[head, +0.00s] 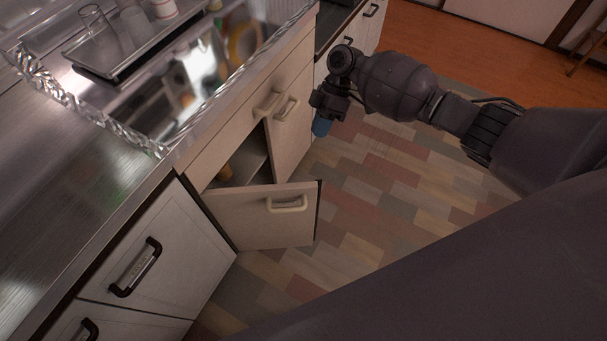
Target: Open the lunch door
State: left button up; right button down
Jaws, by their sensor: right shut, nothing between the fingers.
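Nothing in view is marked as a lunch door. A cream cabinet under the sink has two doors. Its near door (240,218) stands swung out over the floor, with a cream handle (288,204). Its far door (292,138) has a similar handle (288,107); whether it is fully closed I cannot tell. Between them a dark opening shows a shelf (246,166) and a small yellowish item (225,173). My right gripper (321,128), with blue fingertips, is shut and empty just right of the far door, apart from both handles as it appears. My left gripper is out of view.
A steel counter (75,190) and a sink with a glossy rim (110,125) run along the left. A tray (110,55) with glasses sits at the sink. Near drawers have dark handles (136,267). The patterned floor (370,200) is clear.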

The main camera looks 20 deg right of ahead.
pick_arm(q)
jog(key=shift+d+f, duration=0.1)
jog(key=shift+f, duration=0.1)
pick_arm(e)
jog(key=s+a+f, duration=0.6)
jog(key=s+f, duration=0.1)
jog(key=f, duration=0.1)
dwell(0.4)
pick_arm(q)
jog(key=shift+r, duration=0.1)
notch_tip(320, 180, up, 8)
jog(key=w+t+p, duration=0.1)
jog(key=p, duration=0.8)
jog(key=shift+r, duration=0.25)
pick_arm(e)
jog(key=s+a+m+t+y, duration=0.1)
jog(key=s+a+m+t, duration=0.4)
jog(key=s, duration=1.1)
jog(key=shift+a+m, duration=1.5)
jog(key=shift+a, duration=0.65)
jog(key=shift+w, duration=0.1)
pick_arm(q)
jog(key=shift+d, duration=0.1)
pick_arm(e)
jog(key=shift+d, duration=0.15)
